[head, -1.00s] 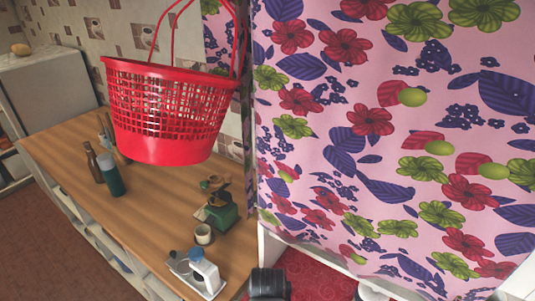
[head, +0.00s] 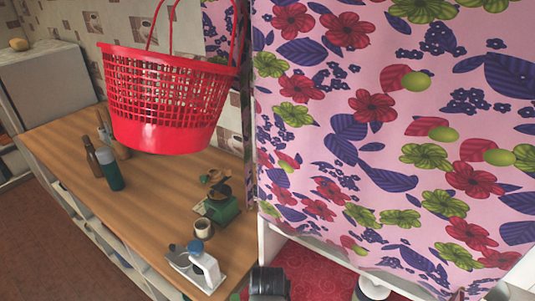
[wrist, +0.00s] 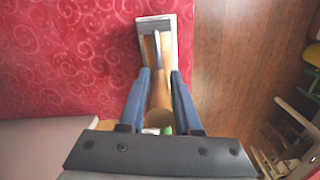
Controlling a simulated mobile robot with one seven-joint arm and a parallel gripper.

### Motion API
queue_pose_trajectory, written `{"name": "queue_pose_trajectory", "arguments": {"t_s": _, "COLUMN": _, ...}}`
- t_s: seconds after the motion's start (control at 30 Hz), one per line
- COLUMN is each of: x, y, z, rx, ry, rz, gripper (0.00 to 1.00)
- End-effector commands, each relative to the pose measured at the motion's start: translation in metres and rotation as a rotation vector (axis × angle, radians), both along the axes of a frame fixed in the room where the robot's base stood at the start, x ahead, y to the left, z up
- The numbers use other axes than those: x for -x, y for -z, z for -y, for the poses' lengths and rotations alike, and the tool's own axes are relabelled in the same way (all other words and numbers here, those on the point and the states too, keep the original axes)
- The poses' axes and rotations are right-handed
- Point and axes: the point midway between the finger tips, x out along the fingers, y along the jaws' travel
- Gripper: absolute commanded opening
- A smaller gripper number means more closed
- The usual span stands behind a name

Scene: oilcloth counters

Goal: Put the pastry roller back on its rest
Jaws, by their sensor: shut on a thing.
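My gripper (wrist: 160,98) shows in the wrist view, with its two blue fingers shut on a tapered wooden handle, which I take to be the pastry roller (wrist: 160,88). A grey, narrow part extends from the handle's far end. It overlaps a white-edged, box-like piece (wrist: 171,22) with grey and tan inside, near the edge of the red cloth. This piece may be the rest; I cannot tell whether the roller touches it or hangs above it. In the head view neither roller nor rest can be made out clearly.
Red patterned oilcloth (wrist: 70,60) covers the counter, with wooden floor (wrist: 230,70) to its right. In the head view, a red basket (head: 165,105) hangs above a wooden counter (head: 150,205) holding bottles and small appliances. A floral cloth (head: 400,130) fills the right.

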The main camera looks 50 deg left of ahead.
Motion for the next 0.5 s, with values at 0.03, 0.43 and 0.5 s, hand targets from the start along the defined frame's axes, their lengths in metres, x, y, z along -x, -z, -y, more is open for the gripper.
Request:
{"name": "queue_pose_trajectory", "arguments": {"t_s": 0.03, "x": 0.0000, "y": 0.0028, "z": -0.0002, "rx": 0.000, "ry": 0.000, "rz": 0.000, "gripper": 0.00}}
{"name": "queue_pose_trajectory", "arguments": {"t_s": 0.43, "x": -0.0002, "y": 0.0036, "z": -0.0001, "rx": 0.000, "ry": 0.000, "rz": 0.001, "gripper": 0.59}}
{"name": "queue_pose_trajectory", "arguments": {"t_s": 0.5, "x": -0.0002, "y": 0.0036, "z": -0.0001, "rx": 0.000, "ry": 0.000, "rz": 0.001, "gripper": 0.67}}
